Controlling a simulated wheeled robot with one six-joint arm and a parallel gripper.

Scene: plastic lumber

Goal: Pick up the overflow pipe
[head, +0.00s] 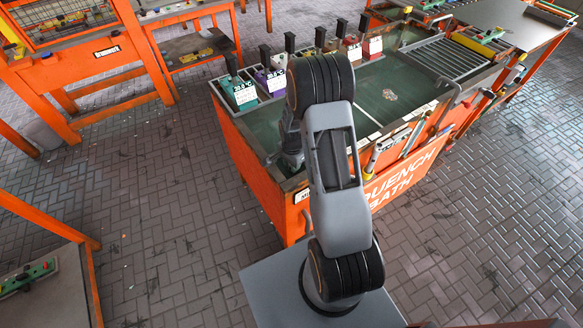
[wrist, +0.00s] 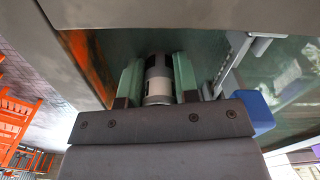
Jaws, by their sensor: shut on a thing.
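My gripper (wrist: 158,70) shows in the wrist view with its two green fingers shut on the overflow pipe (wrist: 158,85). The pipe is a short grey cylinder with a pale band, held between the fingers. Its far end runs up toward the green tank surface, and I cannot tell whether it still touches the bath. In the head view, my arm covers most of the gripper, which is low inside the near left corner of the quench bath (head: 262,128). The pipe is hidden there.
The orange bath holds greenish liquid with a small pale patch (head: 390,95). Several coloured boxes with black handles line its back rim, including a teal one (head: 240,92). A roller grate (head: 440,58) lies at the right.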

